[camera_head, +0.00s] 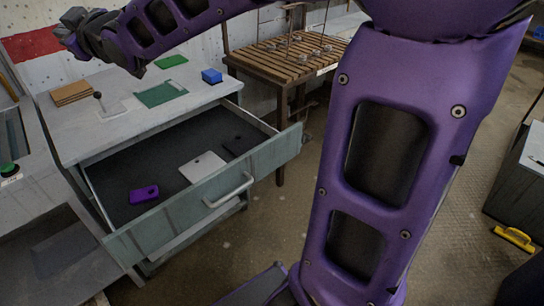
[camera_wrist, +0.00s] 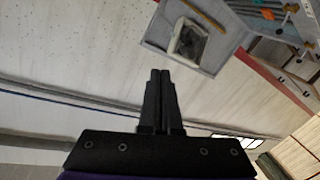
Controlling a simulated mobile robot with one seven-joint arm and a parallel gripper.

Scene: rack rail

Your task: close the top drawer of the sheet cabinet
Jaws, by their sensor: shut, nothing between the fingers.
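The sheet cabinet (camera_head: 68,134) stands at the left in the head view, with a pale worktop. Its top drawer (camera_head: 206,214) is pulled far out toward the lower right. The drawer has a grey-green front with a pale bar handle (camera_head: 230,191). Inside it lie a purple piece (camera_head: 144,194), a light plate (camera_head: 202,166) and a dark flat piece (camera_head: 239,145). My gripper (camera_head: 68,32) is raised at the upper left, above and behind the cabinet top, well apart from the drawer. In the wrist view my gripper (camera_wrist: 161,75) is shut and empty, facing a wall.
On the cabinet top are a brown stack (camera_head: 71,93), a small lever (camera_head: 98,96), a green sheet (camera_head: 160,94) and a blue box (camera_head: 212,76). A slatted wooden table (camera_head: 290,57) stands behind. My purple arm hides much of the right side. Floor in front of the drawer is clear.

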